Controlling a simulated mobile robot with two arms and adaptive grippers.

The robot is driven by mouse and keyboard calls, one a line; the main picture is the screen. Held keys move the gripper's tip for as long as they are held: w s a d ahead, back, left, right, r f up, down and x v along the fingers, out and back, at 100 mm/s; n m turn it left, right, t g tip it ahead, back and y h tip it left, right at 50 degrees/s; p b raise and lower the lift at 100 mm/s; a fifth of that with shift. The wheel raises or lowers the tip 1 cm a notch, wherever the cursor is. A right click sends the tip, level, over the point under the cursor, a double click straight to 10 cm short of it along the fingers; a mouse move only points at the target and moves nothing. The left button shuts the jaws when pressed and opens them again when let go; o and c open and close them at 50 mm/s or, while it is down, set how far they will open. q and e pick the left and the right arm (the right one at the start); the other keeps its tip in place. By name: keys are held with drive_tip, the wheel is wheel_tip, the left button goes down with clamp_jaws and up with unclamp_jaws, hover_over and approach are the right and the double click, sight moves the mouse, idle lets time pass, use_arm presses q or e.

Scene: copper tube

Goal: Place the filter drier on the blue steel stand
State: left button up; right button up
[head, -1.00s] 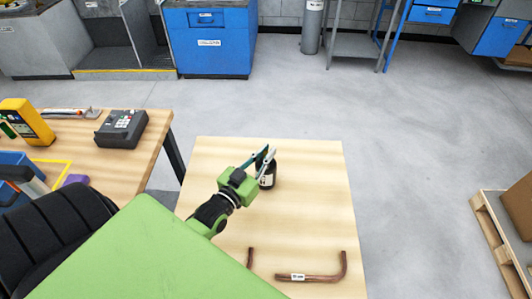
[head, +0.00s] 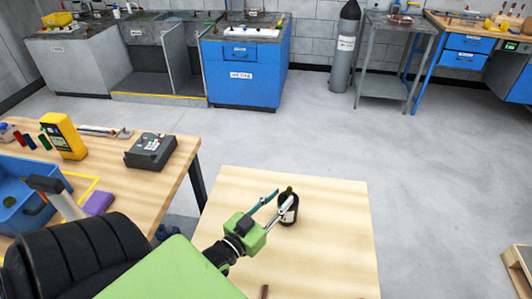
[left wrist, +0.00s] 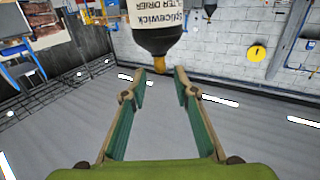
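The filter drier (head: 288,209) is a dark bottle-like canister with a pale label. It stands upright on the pale wooden table (head: 330,255). My left gripper (head: 281,201) is open, its fingers reaching from the left toward the drier's upper part. In the left wrist view, the drier (left wrist: 158,35) appears upside down, its copper-coloured tip just beyond and between the parted fingertips (left wrist: 159,76); nothing is gripped. A blue steel cabinet (head: 241,75) stands at the back; I cannot tell whether it is the named stand. My right gripper is not in view.
A grey shelf stand (head: 392,60) and a gas cylinder (head: 344,55) are at the back right. The left table holds a yellow meter (head: 64,136), a dark device (head: 150,151) and a blue bin (head: 22,200). Open grey floor (head: 440,180) lies between.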

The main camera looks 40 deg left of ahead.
use_arm(q)
drive_tip(key=s, duration=0.6)
drive_tip(key=shift+s+b, duration=0.35)
drive_tip(key=shift+d, duration=0.15)
